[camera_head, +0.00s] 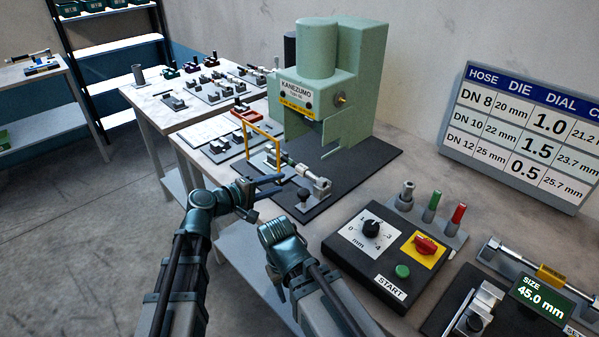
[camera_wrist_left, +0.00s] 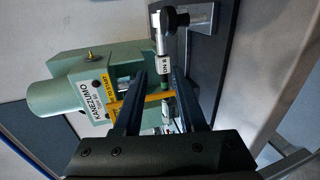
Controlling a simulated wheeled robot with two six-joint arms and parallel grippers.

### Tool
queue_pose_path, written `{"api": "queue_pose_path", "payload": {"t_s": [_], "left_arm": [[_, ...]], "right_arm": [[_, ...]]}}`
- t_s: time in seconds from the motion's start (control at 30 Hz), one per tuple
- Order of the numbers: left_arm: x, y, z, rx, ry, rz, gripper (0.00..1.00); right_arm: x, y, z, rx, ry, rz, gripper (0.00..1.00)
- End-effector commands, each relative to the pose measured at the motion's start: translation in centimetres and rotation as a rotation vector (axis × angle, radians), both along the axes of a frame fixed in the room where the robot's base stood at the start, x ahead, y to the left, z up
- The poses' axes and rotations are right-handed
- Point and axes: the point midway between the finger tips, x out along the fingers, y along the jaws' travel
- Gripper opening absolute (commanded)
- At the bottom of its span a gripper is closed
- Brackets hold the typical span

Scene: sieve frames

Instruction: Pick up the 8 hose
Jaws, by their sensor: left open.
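The DN 8 hose (camera_head: 303,169) lies on the dark base plate in front of the green press, its far part near a yellow guard frame (camera_head: 262,138). In the left wrist view the hose (camera_wrist_left: 163,50), with a white "DN 8" label and metal end, shows beyond my fingers. My left gripper (camera_head: 281,184) is open and empty, just left of the hose and apart from it as far as I can tell. Its two fingers (camera_wrist_left: 159,73) appear on either side of the hose line in the wrist view. My right gripper (camera_head: 280,232) is nearer me; its fingertips are hidden.
The green press (camera_head: 358,75) stands behind the hose. A grey clamp block (camera_head: 306,198) sits at its near end. A control box (camera_head: 385,245) with dial and START button stands to the right. A size display (camera_head: 543,299) and a hose chart (camera_head: 525,135) are further right.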

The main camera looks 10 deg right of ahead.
Motion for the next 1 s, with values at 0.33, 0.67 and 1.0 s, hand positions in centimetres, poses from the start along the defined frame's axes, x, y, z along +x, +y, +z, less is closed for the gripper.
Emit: {"api": "queue_pose_path", "payload": {"t_s": [0.33,0.67,1.0], "left_arm": [[3.0,-4.6,-1.7,0.004,-0.001,-0.006,0.4],[4.5,-7.0,-2.3,0.005,-0.001,-0.003,0.4],[5.0,-8.4,-3.0,0.005,-0.001,-0.006,0.4]], "right_arm": [[0.0,0.0,-1.6,0.0,0.0,0.0,0.5],[0.0,0.0,-2.2,0.0,0.0,0.0,0.5],[0.0,0.0,-2.9,0.0,0.0,0.0,0.5]]}}
